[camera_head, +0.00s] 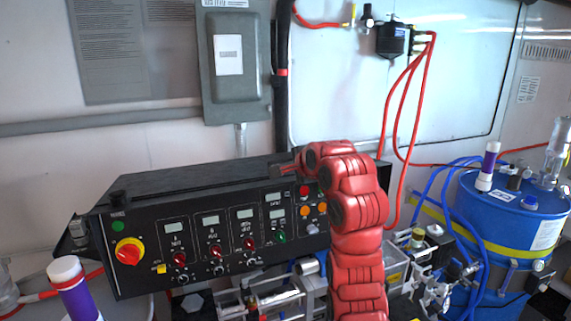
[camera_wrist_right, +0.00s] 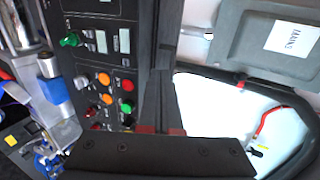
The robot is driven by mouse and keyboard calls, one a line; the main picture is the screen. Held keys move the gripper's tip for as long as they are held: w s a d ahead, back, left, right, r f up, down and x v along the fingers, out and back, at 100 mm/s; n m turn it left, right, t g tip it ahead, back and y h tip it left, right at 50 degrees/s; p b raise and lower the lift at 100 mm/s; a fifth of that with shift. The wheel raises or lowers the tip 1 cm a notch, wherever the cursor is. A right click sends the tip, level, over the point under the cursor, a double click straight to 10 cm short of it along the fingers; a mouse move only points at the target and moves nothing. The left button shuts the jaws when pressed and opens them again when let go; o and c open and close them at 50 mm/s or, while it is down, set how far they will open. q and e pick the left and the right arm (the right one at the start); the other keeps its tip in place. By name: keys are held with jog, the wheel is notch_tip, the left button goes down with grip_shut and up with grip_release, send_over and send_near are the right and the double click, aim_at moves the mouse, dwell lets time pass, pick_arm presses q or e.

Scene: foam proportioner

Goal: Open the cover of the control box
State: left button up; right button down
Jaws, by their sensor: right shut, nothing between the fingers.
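The black control box (camera_head: 195,215) stands in the middle of the head view, its front panel full of knobs, buttons and small displays. A long dark cover-like top (camera_head: 190,179) runs along its upper edge; I cannot tell whether it is lifted. My red right arm rises in front of the box's right end. My right gripper (camera_head: 291,168) is at the upper right edge of the box, partly hidden by the arm. In the wrist view, its fingers (camera_wrist_right: 157,80) are shut and empty, close to the box edge; contact is unclear. My left gripper is not in view.
A grey wall box (camera_head: 235,70) hangs above the control box. Red hoses (camera_head: 404,110) run down from a wall fitting on the right. A blue drum (camera_head: 512,225) with blue hoses stands at right. A white-capped purple bottle (camera_head: 75,290) is at lower left.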

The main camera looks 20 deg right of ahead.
jog(key=p+x, duration=0.1)
jog(key=x, duration=0.2)
jog(key=p+x, duration=0.2)
jog(key=x, duration=0.1)
jog(key=r+p+x, duration=0.1)
jog(key=p+x, duration=0.1)
jog(key=x, duration=0.2)
jog(key=shift+w, duration=0.4)
jog(key=shift+w+a+f+p, duration=0.1)
jog(key=shift+w+p, duration=0.1)
jog(key=shift+w, duration=0.1)
jog(key=shift+w+a+f+p, duration=0.1)
jog(key=shift+w+f+p, duration=0.1)
jog(key=shift+w, duration=0.15)
jog(key=shift+d, duration=0.1)
